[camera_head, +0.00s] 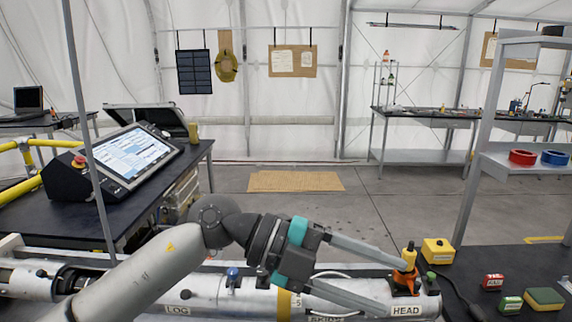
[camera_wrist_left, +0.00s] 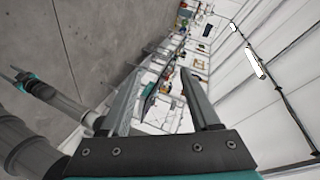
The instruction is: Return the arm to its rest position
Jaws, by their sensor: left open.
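My left gripper (camera_head: 398,288) reaches in from the left over the long white cylinder (camera_head: 205,292) marked LOG and HEAD. Its two fingers are spread wide, and the wrist view shows the same open fingers (camera_wrist_left: 161,78) with nothing held between them. In the head view the fingertips appear close to an orange and yellow fitting (camera_head: 406,268) at the HEAD end; I cannot tell whether they touch it. In the left wrist view my other arm shows at the left with a small gripper (camera_wrist_left: 20,78), too small to read.
A yellow box (camera_head: 438,251) and small red and green boxes (camera_head: 493,282) (camera_head: 511,304) sit on the dark bench at right. A shelf post (camera_head: 484,135) rises there. A console screen (camera_head: 132,152) stands at left.

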